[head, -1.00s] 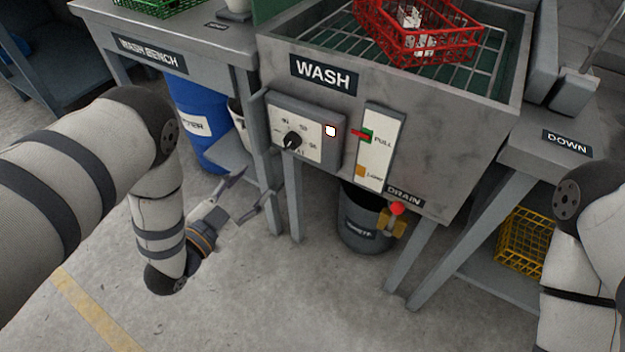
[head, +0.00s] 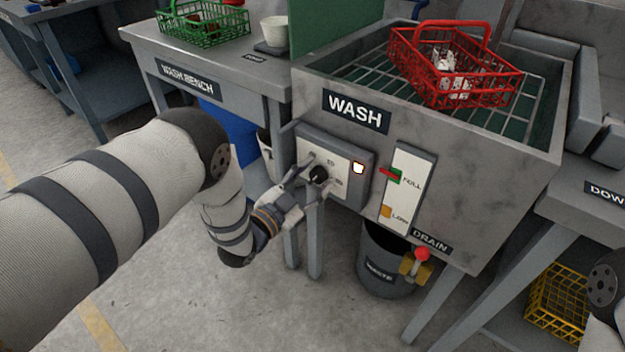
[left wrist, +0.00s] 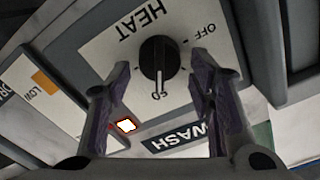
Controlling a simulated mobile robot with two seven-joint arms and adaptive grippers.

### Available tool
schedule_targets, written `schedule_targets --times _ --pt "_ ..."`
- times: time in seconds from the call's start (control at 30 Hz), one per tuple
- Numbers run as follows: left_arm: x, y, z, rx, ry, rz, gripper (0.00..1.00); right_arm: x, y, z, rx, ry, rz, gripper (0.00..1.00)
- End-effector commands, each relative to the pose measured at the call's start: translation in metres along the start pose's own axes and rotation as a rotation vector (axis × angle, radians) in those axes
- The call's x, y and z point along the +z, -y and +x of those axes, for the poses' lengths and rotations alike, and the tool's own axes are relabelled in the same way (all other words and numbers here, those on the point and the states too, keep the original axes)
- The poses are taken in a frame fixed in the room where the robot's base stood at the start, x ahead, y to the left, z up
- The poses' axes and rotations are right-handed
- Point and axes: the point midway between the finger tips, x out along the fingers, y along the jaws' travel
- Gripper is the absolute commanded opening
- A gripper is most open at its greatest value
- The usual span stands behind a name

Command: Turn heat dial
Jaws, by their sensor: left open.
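The heat dial is a black round knob (head: 319,175) on a pale panel (head: 342,186) at the front of the wash tank. In the left wrist view the knob (left wrist: 158,60) has a white pointer line and lies beyond my fingertips, between them in the picture. My right gripper is out of view.
A lit white square (head: 358,168) sits right of the dial. Beside it is a level gauge (head: 405,190). A red basket (head: 455,75) stands on the tank's rack. A drain valve with a red knob (head: 421,254) is below, by a waste bucket (head: 380,275).

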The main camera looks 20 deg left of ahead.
Motion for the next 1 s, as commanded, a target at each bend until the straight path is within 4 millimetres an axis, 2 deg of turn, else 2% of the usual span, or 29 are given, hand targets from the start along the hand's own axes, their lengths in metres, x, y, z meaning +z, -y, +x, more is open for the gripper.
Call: schedule_targets --times 0.03,0.07,0.23,0.67,1.0 --pt "-0.0001 0.0 -0.0001 0.0 0.0 0.0 0.48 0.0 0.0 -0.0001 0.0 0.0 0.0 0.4" --pt "-0.0001 0.0 -0.0002 0.0 0.0 0.0 0.44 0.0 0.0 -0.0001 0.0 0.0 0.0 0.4" --pt "0.0001 -0.0001 -0.0004 0.0 0.0 0.0 0.05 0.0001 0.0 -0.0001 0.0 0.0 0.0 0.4" --pt "0.0004 0.0008 -0.0008 -0.001 0.001 -0.076 0.04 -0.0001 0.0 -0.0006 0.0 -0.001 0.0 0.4" --pt "0.0017 0.0036 -0.0011 -0.001 0.003 -0.354 0.04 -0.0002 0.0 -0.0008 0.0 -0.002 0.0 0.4"
